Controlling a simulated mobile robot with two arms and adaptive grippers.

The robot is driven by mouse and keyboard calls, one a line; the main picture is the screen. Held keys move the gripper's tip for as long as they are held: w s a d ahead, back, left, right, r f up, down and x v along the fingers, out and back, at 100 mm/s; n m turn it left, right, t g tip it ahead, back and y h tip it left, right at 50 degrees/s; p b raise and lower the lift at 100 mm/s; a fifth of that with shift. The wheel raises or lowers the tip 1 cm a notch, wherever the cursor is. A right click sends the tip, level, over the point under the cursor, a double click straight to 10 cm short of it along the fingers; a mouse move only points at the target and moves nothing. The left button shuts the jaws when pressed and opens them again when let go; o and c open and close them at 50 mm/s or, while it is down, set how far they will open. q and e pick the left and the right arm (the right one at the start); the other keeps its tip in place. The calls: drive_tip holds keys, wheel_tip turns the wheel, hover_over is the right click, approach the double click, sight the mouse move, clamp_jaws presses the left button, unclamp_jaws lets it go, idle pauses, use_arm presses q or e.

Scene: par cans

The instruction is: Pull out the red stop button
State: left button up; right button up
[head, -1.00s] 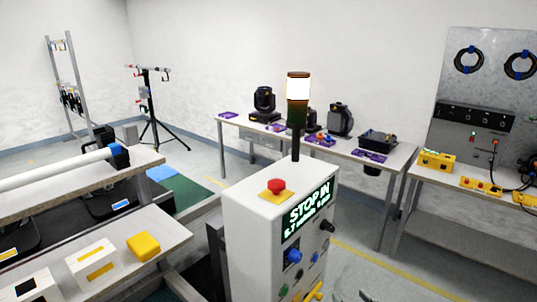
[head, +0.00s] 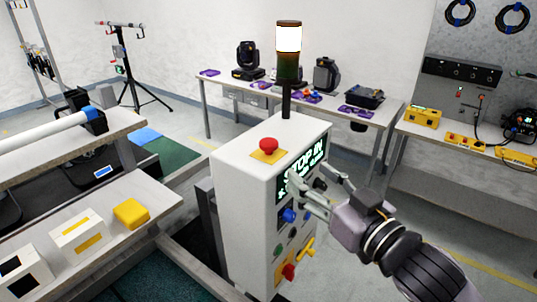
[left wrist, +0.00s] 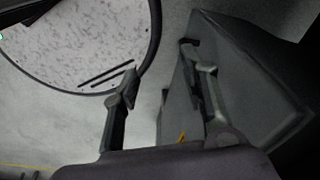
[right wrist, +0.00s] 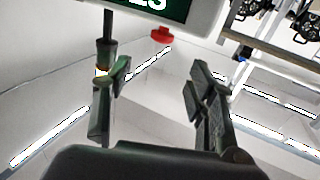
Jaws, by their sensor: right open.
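The red stop button (head: 268,145) is a mushroom knob on a yellow plate (head: 268,156) on top of the white control cabinet (head: 245,190). It also shows in the right wrist view (right wrist: 162,35), where the cabinet appears upside down. Its plate is hidden there. My left gripper (left wrist: 160,72) is open and empty, seen only in the left wrist view.
A lit signal lamp (head: 289,38) stands on a pole behind the button. Blue, green and yellow controls, including a blue knob (head: 288,215), are on the cabinet's front. Benches stand at left and behind. The space above the button is clear.

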sight(274, 146)
drive_tip(key=b+x, duration=0.3)
drive_tip(key=x, duration=1.2)
drive_tip(key=shift+s+a, duration=0.1)
drive_tip(key=shift+a, duration=0.1)
use_arm(q)
drive_tip(key=f, duration=0.4)
drive_tip(key=shift+a, duration=0.2)
use_arm(e)
drive_tip(key=shift+r, duration=0.1)
drive_tip(key=shift+c, duration=0.3)
clamp_jaws()
